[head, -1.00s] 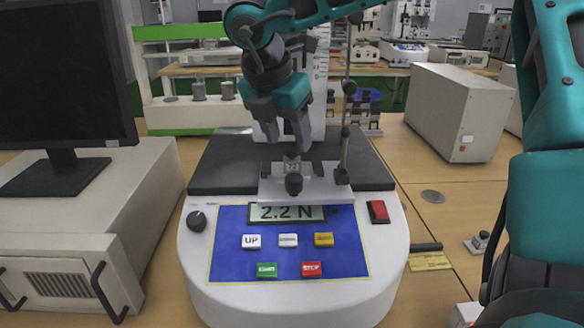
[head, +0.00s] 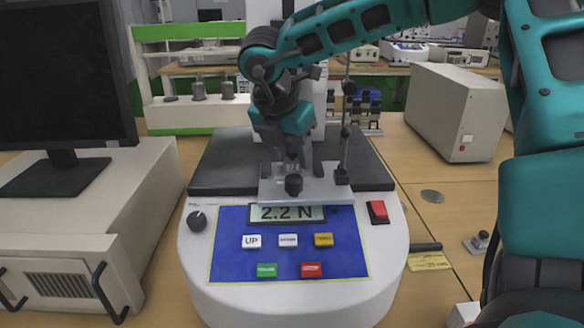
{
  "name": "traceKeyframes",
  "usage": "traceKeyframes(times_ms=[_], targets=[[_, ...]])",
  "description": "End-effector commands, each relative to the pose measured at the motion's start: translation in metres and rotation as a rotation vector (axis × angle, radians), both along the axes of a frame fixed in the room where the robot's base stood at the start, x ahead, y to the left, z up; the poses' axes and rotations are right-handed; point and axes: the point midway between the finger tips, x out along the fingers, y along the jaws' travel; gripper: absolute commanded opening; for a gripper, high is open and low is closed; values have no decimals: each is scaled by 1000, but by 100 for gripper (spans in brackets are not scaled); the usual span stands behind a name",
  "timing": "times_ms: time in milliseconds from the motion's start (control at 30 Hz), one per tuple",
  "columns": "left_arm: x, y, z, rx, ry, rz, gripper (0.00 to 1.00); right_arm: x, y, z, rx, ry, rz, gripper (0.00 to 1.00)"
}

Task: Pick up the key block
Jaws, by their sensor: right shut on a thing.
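The key block (head: 293,168) is a small grey piece at the middle of the test machine, just behind the dark round knob on the metal fixture (head: 320,189). Only a little of it shows between the fingers. My right gripper (head: 290,164) reaches down from above and is shut on the key block. It is still low at the fixture, and I cannot tell whether the block is clear of its seat. My left gripper is not in view.
The white test machine (head: 290,297) has a display reading 2.2 N, coloured buttons and a thin upright post (head: 345,120) close right of the gripper. A monitor (head: 62,85) stands at left, a beige box (head: 460,110) at right.

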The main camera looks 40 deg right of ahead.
Motion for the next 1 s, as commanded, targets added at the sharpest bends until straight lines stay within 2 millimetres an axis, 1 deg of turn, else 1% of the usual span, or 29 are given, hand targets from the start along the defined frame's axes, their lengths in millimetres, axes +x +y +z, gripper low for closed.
traceKeyframes(times_ms=[33,100,367,467,567,667,767,800,1000], targets=[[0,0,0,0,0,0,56,0,0,0,0,0,0,15],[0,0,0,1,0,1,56,0,0,1,-1,-1,0,10],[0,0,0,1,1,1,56,0,0,3,0,-2,1,10],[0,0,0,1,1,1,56,1,0,8,-1,-4,0,10],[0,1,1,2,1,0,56,1,0,20,-1,-6,-1,10],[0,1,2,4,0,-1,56,1,0,38,-2,-8,0,10],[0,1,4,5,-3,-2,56,1,0,63,-2,-9,-1,10],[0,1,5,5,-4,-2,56,2,0,76,-3,-10,-2,10],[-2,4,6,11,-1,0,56,1,0,135,-2,-7,-3,10]])
